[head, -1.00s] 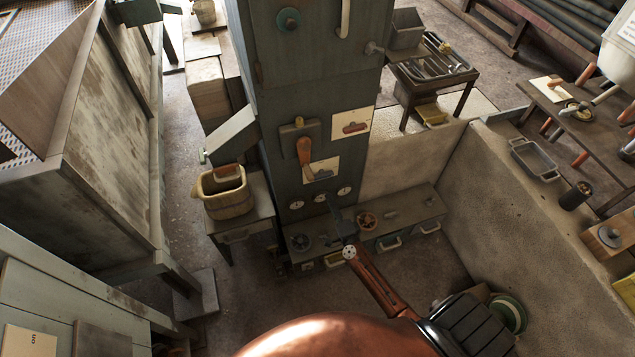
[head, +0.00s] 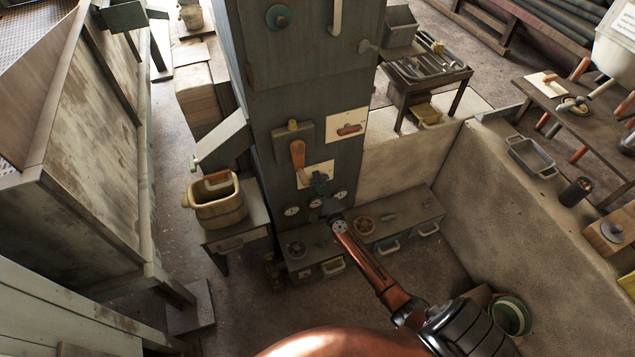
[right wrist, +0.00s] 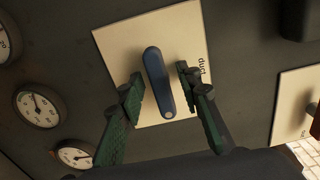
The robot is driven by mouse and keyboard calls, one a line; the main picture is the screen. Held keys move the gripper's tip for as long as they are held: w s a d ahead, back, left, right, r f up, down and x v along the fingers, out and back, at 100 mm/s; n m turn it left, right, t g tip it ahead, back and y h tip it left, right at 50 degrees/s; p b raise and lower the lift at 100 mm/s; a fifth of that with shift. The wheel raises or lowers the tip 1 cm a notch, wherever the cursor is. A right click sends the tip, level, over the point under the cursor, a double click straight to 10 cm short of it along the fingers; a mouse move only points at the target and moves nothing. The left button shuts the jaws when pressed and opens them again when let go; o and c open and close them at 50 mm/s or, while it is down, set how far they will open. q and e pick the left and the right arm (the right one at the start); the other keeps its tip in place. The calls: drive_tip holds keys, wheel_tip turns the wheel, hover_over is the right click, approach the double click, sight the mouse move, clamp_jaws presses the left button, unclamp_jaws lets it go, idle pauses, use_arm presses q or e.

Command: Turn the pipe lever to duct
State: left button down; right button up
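An orange lever (head: 298,152) with a yellow-topped pivot hangs down from a dark mount on the tall grey-green cabinet (head: 315,90). A pale card (head: 308,168) lies just right of and below its handle. My right gripper (head: 319,181) is in front of this card, below and right of the lever handle. Its two green-padded fingers (right wrist: 157,76) are apart with nothing gripped, one on each side of the blue figure. My left gripper is not in view.
Round gauges (head: 291,210) line the cabinet below. A low bench (head: 410,215) stands at its foot.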

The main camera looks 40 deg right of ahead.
drive_tip(key=shift+c, duration=0.5)
clamp_jaws()
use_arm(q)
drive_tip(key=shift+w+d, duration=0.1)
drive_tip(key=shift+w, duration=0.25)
